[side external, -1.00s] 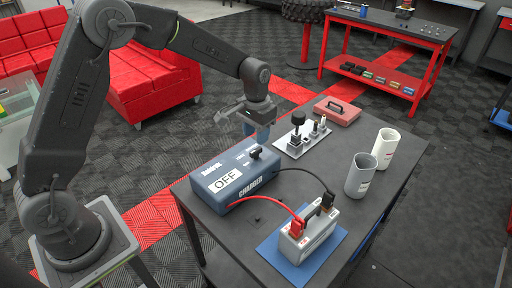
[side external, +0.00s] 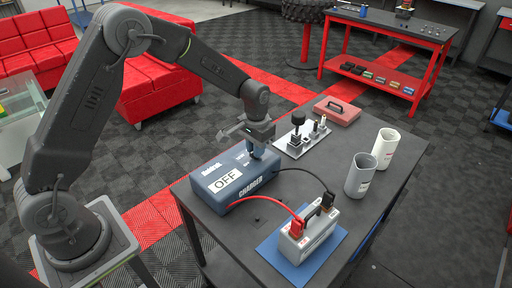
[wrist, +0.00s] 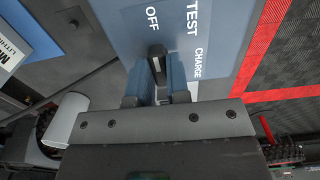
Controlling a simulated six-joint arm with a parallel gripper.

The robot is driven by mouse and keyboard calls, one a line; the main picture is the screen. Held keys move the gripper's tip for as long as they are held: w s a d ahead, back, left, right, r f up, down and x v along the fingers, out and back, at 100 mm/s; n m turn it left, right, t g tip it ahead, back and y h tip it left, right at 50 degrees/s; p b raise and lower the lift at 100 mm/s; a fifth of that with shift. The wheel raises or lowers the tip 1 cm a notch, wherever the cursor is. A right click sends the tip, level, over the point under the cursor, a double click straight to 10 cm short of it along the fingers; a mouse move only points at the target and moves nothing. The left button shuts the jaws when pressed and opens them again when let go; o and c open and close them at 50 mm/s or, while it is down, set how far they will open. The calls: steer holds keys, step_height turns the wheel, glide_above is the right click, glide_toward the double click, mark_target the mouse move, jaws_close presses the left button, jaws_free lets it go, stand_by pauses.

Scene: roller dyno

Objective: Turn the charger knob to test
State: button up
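The charger (side external: 205,194) is a blue box on the dark table, and its front label reads OFF. Its black knob (wrist: 157,58) stands upright on the top, with OFF, TEST and CHARGE printed around it in the wrist view. My gripper (wrist: 157,75) is down at the knob, with one blue finger on each side of it. I cannot tell if the fingers touch the knob. In the side view my gripper (side external: 257,155) points down over the charger's right end and mostly hides the knob.
A grey battery (side external: 308,240) with red and black leads sits on a blue mat (side external: 273,259) in front. A metal plate with black fittings (side external: 300,140), a red case (side external: 337,110) and two cups (side external: 361,175) (side external: 386,150) stand behind and right.

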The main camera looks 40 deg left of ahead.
jaws_close()
steer(key=shift+m, duration=0.3)
steer(key=m, duration=0.4)
steer(key=shift+m, duration=0.3)
steer(key=m, duration=0.5)
steer(key=shift+m, duration=0.3)
steer(key=o, duration=0.5)
jaws_free()
